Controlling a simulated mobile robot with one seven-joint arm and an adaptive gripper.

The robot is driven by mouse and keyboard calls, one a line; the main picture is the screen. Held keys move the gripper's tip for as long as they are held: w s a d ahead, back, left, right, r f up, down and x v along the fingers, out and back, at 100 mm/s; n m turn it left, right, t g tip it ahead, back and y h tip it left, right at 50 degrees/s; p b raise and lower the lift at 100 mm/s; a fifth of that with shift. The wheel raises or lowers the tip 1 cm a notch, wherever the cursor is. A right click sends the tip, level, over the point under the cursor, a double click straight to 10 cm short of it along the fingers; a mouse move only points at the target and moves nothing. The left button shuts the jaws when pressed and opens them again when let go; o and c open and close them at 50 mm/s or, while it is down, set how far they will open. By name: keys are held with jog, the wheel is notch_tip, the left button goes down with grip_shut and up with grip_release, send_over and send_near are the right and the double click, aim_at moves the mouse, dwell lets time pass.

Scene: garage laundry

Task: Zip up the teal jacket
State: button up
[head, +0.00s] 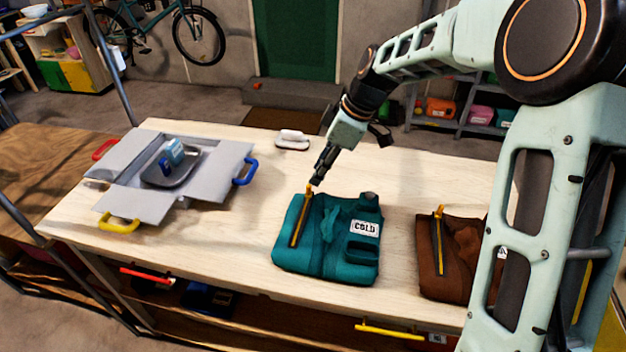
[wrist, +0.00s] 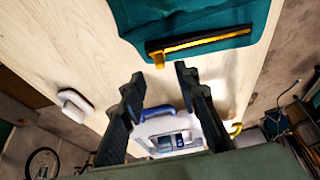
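The teal jacket (head: 338,268) lies folded on the pale wooden table, with a "COLD" label on its right side. Its dark zipper strip with a yellow edge (head: 299,225) runs along the left part, and a yellow pull (head: 309,188) sits at the far end. In the wrist view the jacket (wrist: 180,20) is at the top, with the yellow pull (wrist: 158,60) just beyond my fingertips and roughly between them. My gripper (head: 317,181) is above the jacket's far left edge. In the wrist view my gripper (wrist: 158,76) is open, with nothing between its fingers.
A brown jacket (head: 432,270) with a similar zipper lies to the right, partly behind my arm. A grey open-flapped box (head: 118,160) holding a tray (head: 190,172) stands at the left. A white brush-like item (head: 292,140) lies at the back. Bare tabletop (head: 240,225) separates box and jacket.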

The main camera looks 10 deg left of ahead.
jog(key=v, duration=0.6)
jog(key=shift+r, duration=0.15)
